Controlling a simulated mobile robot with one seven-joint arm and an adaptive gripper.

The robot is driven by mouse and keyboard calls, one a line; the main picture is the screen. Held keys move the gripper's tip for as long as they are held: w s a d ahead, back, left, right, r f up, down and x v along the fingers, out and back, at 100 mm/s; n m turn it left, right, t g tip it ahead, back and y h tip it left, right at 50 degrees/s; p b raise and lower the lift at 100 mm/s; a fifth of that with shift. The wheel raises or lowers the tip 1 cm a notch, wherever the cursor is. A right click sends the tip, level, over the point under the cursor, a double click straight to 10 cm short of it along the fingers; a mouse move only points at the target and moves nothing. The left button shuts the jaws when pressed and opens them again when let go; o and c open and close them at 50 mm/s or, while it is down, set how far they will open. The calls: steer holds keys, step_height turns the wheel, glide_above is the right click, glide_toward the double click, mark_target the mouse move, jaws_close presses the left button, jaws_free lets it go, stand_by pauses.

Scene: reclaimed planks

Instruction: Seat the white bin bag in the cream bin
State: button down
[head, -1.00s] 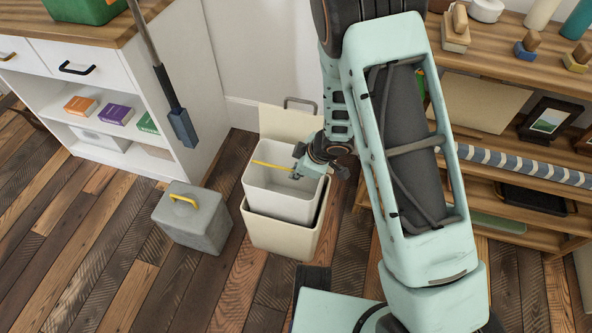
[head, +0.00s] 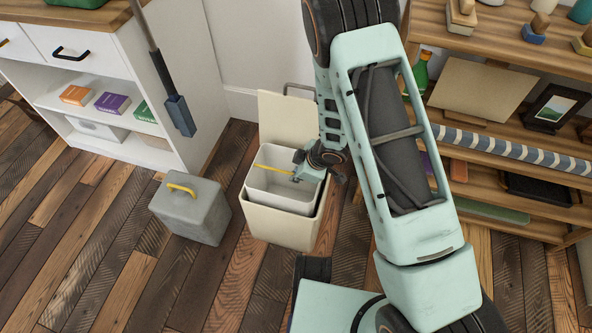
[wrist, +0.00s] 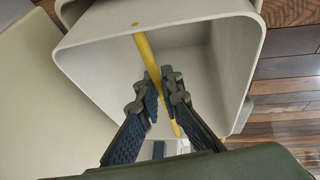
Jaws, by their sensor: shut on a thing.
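The white bin bag (head: 272,196) looks like a stiff, open-topped liner with a yellow bar handle (head: 268,169) across its mouth. It sits partly inside the cream bin (head: 280,228), its upper walls still above the bin's rim, slightly tilted. The bin's lid (head: 287,115) stands open behind. My gripper (head: 297,178) reaches in from the right and is shut on the yellow handle. In the wrist view my gripper (wrist: 163,82) has its fingers either side of the handle, over the liner's pale inside (wrist: 215,80). The liner's bottom is hidden.
A grey box (head: 190,212) with a yellow handle stands on the plank floor left of the bin. A white cabinet (head: 185,125) is at the left, with a hanging dark tool (head: 180,115) before it. Wooden shelves (head: 475,185) are at the right.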

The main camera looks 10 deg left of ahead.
steer(key=shift+f, duration=2.55)
steer(key=c, duration=2)
jaws_free()
steer(key=shift+c, duration=0.2)
steer(key=v, duration=1.2)
